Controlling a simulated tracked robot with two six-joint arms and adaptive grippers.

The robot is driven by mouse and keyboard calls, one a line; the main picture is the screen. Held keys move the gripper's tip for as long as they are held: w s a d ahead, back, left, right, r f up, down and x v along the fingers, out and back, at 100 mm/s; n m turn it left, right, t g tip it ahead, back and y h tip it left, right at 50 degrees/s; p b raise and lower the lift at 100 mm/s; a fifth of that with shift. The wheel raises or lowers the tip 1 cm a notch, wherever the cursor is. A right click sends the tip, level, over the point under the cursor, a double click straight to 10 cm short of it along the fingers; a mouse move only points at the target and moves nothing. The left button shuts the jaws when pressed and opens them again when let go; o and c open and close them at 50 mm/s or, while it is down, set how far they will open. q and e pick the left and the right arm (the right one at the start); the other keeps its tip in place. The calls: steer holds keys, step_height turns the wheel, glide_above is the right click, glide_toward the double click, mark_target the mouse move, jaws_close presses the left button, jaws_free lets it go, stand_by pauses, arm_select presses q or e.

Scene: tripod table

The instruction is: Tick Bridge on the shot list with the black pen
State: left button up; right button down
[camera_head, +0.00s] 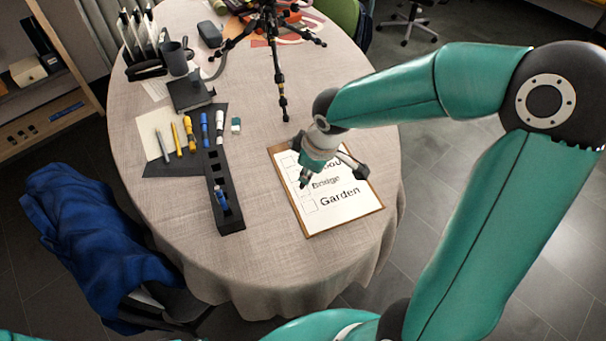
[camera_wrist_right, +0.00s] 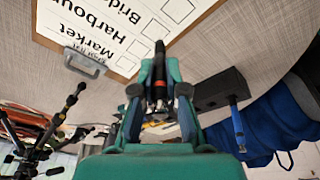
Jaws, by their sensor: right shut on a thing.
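The shot list (camera_head: 345,223) lies on a clipboard on the table. Bridge and Garden can be read in the head view; my gripper covers part of the upper lines. The list also shows upside down in the right wrist view (camera_wrist_right: 120,38), with Market and Harbour readable and empty-looking boxes. My right gripper (camera_head: 306,180) is over the list's left part, by the Bridge line. In the wrist view its fingers (camera_wrist_right: 160,88) are shut on the black pen (camera_wrist_right: 160,62), which has a red band and points at the paper. Whether its tip touches paper I cannot tell. My left gripper is out of view.
A black slotted holder (camera_head: 229,218) with a blue pen stands left of the clipboard. Several markers lie on a dark mat (camera_head: 160,169) farther left. A tripod (camera_head: 282,85) stands behind the list. A blue jacket (camera_head: 85,240) hangs on a chair. Bare cloth lies around the clipboard.

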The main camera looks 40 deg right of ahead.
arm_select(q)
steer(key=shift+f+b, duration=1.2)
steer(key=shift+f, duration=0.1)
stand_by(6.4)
